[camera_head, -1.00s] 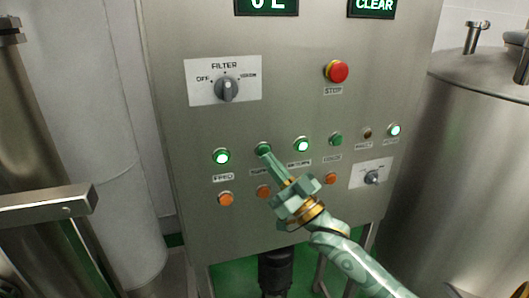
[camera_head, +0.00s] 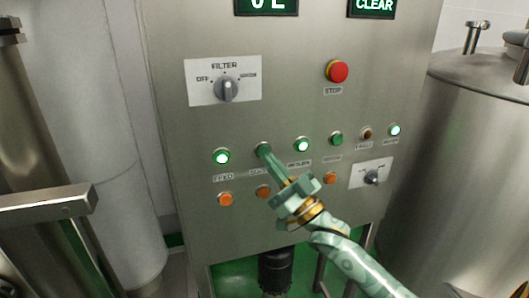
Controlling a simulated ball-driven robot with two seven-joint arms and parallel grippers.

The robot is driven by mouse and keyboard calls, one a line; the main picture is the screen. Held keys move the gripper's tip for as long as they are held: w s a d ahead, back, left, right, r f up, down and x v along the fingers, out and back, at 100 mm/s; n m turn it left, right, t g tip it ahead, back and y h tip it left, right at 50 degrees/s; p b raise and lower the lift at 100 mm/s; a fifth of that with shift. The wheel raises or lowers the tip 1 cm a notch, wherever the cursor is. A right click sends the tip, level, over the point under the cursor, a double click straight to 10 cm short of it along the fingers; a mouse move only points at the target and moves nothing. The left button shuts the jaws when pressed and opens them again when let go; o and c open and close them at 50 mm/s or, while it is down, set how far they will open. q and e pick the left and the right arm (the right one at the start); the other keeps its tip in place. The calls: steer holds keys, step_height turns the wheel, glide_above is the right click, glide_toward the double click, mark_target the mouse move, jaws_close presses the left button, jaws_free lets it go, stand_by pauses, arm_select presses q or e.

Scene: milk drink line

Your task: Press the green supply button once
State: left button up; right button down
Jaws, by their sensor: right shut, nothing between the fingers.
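A metal control panel (camera_head: 215,130) carries a row of green buttons. The second green button from the left (camera_head: 263,148) looks dark, and its label below is partly covered by my gripper and too blurred to read surely. My right gripper (camera_head: 269,157) is shut and empty, its fingertips at the lower edge of this button. I cannot tell whether they touch it. The green buttons on either side, the left one (camera_head: 221,156) and the right one (camera_head: 302,145), are lit. My left gripper is not in view.
Orange buttons (camera_head: 225,199) sit below the green ones. A red stop button (camera_head: 337,71) and a filter knob (camera_head: 227,89) are above, and a small switch (camera_head: 371,177) is at the lower right. A steel tank (camera_head: 465,150) stands right of the panel.

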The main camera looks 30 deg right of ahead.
steer(key=shift+w, duration=0.15)
steer(key=shift+w+d, duration=0.1)
steer(key=shift+w, duration=0.15)
steer(key=shift+w+d, duration=0.1)
steer(key=shift+w, duration=0.3)
stand_by(0.6)
steer(key=shift+s+r, duration=0.1)
steer(key=shift+s, duration=0.05)
steer(key=shift+s+a+p, duration=0.2)
steer(key=shift+s+p, duration=0.4)
steer(key=shift+s, duration=0.1)
steer(key=shift+s, duration=0.1)
steer(key=s+p, duration=0.1)
steer(key=s, duration=0.1)
steer(key=s+a+p, duration=0.1)
steer(key=s, duration=0.1)
steer(key=shift+s+a, duration=0.1)
steer(key=shift+s, duration=0.2)
